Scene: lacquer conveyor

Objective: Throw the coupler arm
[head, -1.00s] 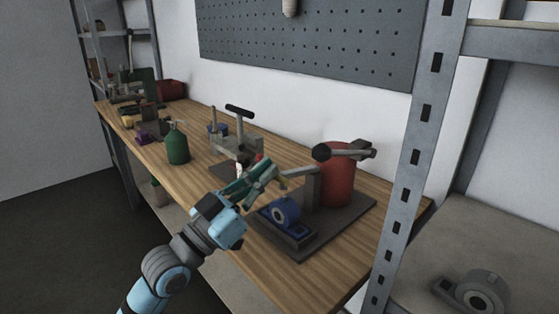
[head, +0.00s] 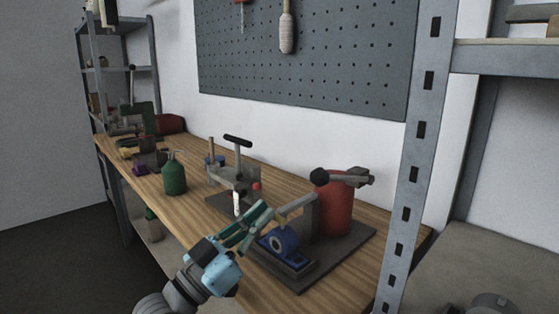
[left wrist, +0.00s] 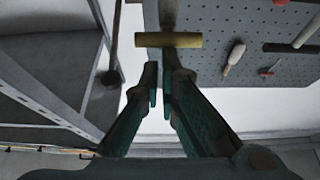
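In the left wrist view a yellow bar (left wrist: 168,40) lies crosswise just beyond my fingertips, on a grey arm. My left gripper (head: 268,212) is beside the bar's left end, its teal fingers (left wrist: 162,80) slightly apart with nothing between them. Whether they touch the bar is unclear. My right gripper is out of view.
A black-knobbed lever (head: 342,178) is above the red cylinder. A clamp-like fixture with a black T-handle (head: 238,141) stands behind my gripper, and a green bottle (head: 174,175) farther left. A grey shelf upright (head: 410,170) rises at the right. Bare bench shows along the front edge.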

